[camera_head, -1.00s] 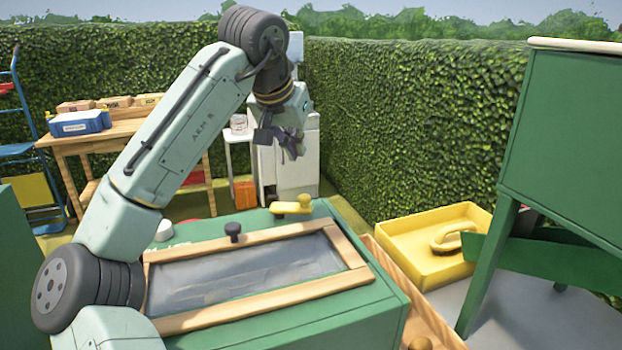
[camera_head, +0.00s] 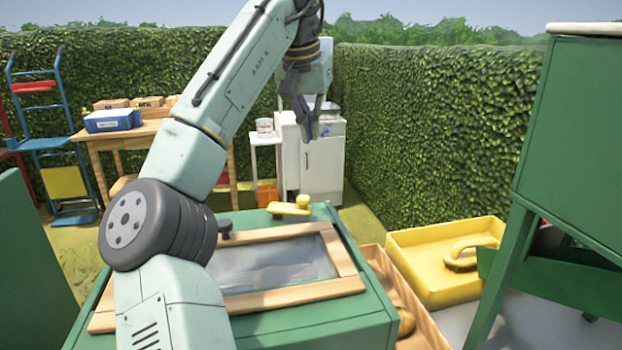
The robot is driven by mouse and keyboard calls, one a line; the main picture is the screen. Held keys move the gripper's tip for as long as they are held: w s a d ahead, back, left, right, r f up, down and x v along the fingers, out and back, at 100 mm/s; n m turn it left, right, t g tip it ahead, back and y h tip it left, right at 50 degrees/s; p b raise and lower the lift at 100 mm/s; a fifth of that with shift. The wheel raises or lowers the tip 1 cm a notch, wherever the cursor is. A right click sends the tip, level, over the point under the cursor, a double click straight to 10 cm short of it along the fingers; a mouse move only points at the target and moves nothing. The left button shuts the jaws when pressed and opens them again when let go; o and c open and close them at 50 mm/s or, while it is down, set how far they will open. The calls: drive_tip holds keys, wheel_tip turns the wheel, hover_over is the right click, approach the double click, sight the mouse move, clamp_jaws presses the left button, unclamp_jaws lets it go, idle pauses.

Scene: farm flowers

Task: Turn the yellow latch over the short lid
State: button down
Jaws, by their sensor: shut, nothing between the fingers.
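The yellow latch (camera_head: 290,207) sits on the far part of the green box top, with a round knob standing at its right end. A wood-framed lid with a grey, see-through pane (camera_head: 275,270) covers the nearer part of the green box (camera_head: 330,325). A small dark knob (camera_head: 224,229) stands at the lid's far left edge, partly beside my arm. My gripper (camera_head: 312,132) hangs in the air above and beyond the latch, pointing down, shut and empty. It touches nothing. My arm hides the left part of the lid and box top, so I cannot make out a separate short lid.
A wooden tray (camera_head: 377,262) runs along the box's right side. Beyond it are a yellow tray (camera_head: 440,285) with a yellow-handled brush (camera_head: 466,254) and a tall green stand (camera_head: 575,130). A white cabinet (camera_head: 322,165) and a wooden table (camera_head: 165,132) stand behind.

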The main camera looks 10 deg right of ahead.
sight(290, 207)
drive_tip(key=p+x, duration=0.1)
drive_tip(key=x, duration=0.9)
drive_tip(key=shift+w+f, duration=0.1)
drive_tip(key=s+a, duration=0.1)
drive_tip(key=s, duration=0.1)
drive_tip(key=shift+s+a+f, duration=0.2)
drive_tip(key=shift+s+a, duration=0.15)
drive_tip(key=shift+a, duration=0.05)
drive_tip(key=shift+s+a+f, duration=0.15)
drive_tip(key=shift+s, duration=0.25)
